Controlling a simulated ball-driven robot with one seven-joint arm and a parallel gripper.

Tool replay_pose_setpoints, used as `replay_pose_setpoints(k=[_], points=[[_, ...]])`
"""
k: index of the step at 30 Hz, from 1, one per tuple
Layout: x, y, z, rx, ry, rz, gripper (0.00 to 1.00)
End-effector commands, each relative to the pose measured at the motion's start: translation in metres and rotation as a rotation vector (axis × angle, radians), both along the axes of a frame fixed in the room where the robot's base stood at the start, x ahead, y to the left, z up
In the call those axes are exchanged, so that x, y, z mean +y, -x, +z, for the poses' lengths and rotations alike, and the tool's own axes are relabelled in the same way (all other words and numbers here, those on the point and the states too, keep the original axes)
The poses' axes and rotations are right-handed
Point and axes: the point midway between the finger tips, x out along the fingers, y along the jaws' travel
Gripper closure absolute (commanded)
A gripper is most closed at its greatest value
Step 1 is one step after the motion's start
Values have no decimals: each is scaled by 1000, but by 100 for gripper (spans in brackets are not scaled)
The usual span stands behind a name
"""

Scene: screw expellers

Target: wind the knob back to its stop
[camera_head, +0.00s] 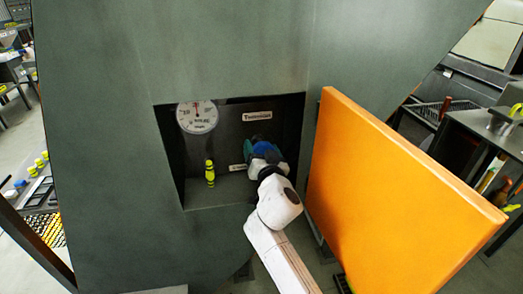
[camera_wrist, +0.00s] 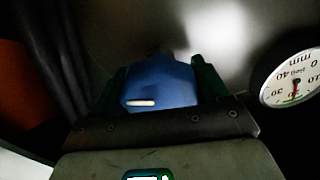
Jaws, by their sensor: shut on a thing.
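The blue knob (camera_wrist: 160,88) shows in the wrist view between the dark green fingers of my gripper (camera_wrist: 160,72), with a short white mark on its near face. The fingers stand at its left and right sides and are shut on it. In the head view my gripper (camera_head: 259,148) reaches into the dark recess, and arm and fingers largely hide the knob there. A round white dial gauge (camera_head: 197,117) with a needle sits at the recess's upper left; it also shows at the right of the wrist view (camera_wrist: 295,78), partly cut off.
A yellow-and-black handle (camera_head: 210,174) stands left of my gripper in the recess. A name plate (camera_head: 257,116) is above it. A large orange door (camera_head: 390,190) stands open close to the right of my arm. Grey-green housing (camera_head: 95,150) surrounds the recess.

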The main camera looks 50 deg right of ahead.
Motion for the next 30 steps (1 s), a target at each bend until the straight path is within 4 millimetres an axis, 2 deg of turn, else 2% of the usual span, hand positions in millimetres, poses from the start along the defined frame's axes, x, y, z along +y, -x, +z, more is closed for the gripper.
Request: replay_pose_setpoints(k=[14, 30], points=[[0, 0, -1, 53, 77, 0, 56], [0, 0, 0, 317, 468, 0, 56]])
